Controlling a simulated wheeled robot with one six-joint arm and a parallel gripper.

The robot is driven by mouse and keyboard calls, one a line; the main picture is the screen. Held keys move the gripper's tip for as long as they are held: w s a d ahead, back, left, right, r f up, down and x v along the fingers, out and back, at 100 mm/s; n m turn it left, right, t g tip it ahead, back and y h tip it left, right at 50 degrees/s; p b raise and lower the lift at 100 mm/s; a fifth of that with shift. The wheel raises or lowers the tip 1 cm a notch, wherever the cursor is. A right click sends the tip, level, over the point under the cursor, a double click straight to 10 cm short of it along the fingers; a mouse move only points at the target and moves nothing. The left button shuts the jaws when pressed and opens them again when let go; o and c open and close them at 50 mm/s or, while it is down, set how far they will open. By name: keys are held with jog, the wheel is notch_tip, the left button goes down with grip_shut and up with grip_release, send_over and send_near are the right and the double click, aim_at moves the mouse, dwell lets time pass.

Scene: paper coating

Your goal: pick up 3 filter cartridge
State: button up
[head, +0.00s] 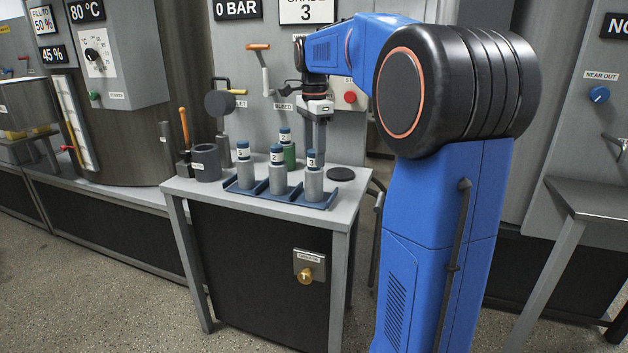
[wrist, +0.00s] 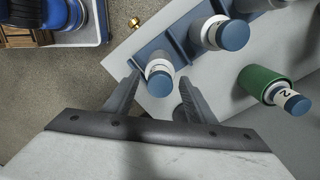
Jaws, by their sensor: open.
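The filter cartridge marked 3 (head: 313,183) stands upright at the right end of a blue rack (head: 249,188). It is a grey cylinder with a white label band and a blue cap. My gripper (head: 319,146) is open and points down at its cap. In the wrist view the cartridge's blue cap (wrist: 160,84) shows between the open fingertips (wrist: 158,77), with no clear grip on it. Whether the fingers touch it, I cannot tell. Its label is not readable in the wrist view.
Two more cartridges stand in the rack, the middle one (head: 277,182) marked 2. A green holder (head: 290,158) behind holds another marked 2. A grey cup (head: 206,163) stands left and a black disc (head: 341,174) lies right on the table (head: 190,188). Wall handles stand behind.

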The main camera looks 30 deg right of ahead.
jog(key=shift+f, duration=0.2)
grip_shut()
jog(key=shift+r, duration=0.1)
